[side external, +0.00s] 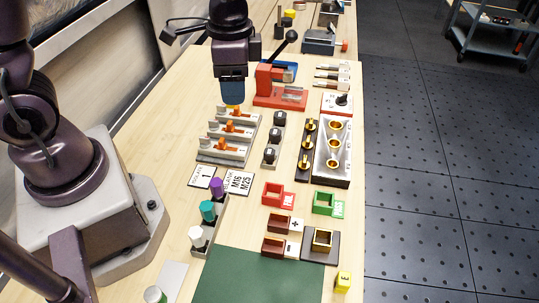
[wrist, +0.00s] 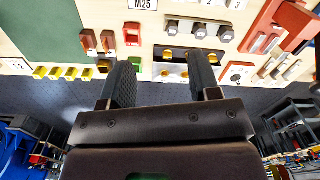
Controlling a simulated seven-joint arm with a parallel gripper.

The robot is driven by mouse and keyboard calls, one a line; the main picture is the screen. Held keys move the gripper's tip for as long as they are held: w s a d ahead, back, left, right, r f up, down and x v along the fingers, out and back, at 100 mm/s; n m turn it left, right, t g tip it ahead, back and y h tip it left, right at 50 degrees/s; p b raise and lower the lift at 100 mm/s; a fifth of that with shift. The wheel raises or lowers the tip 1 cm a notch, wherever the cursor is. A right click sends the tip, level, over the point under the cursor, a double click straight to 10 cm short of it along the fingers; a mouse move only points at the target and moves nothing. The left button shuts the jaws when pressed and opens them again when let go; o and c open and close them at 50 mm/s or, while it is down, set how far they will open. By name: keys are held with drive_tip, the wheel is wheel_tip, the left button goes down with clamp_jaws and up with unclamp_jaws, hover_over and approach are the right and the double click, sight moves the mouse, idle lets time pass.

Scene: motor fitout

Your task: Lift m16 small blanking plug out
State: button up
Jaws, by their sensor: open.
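My gripper (side external: 232,100) is open over the far left of the bench, above the far end of a grey rack with orange-topped parts. In the wrist view its two dark fingers (wrist: 162,75) stand apart with nothing between them. I cannot tell which part is the M16 small blanking plug. A dark strip holds brass plugs (side external: 306,144) beside a dark-framed pale block (side external: 325,178) with brass-ringed openings. A grey strip holds black-topped parts (side external: 274,135); this strip also shows in the wrist view (wrist: 200,30).
A red lever press (side external: 268,88) stands right of my gripper. Red (side external: 277,196) and green (side external: 325,202) bins sit nearer the front right. A rack with purple, teal and white tops (side external: 207,211) is near my base. The green mat (side external: 250,278) is clear.

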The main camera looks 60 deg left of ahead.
sight(271, 152)
drive_tip(key=w+d+f+m, duration=0.2)
drive_tip(key=w+f+m, duration=0.5)
drive_tip(key=m, duration=0.2)
drive_tip(key=f, duration=1.3)
drive_tip(key=shift+s+a, duration=0.1)
drive_tip(key=shift+s, duration=0.1)
drive_tip(key=c, duration=1)
drive_tip(key=shift+r, duration=0.1)
drive_tip(key=shift+r, duration=0.5)
wheel_tip(271, 152, up, 3)
drive_tip(key=shift+s+f, duration=0.1)
drive_tip(key=shift+f, duration=0.1)
drive_tip(key=s+a+r, duration=0.1)
drive_tip(key=s+r, duration=0.8)
drive_tip(key=s, duration=0.4)
drive_tip(key=shift+s+a+r, duration=0.15)
drive_tip(key=shift+s+r, duration=0.05)
drive_tip(key=shift+s, duration=0.2)
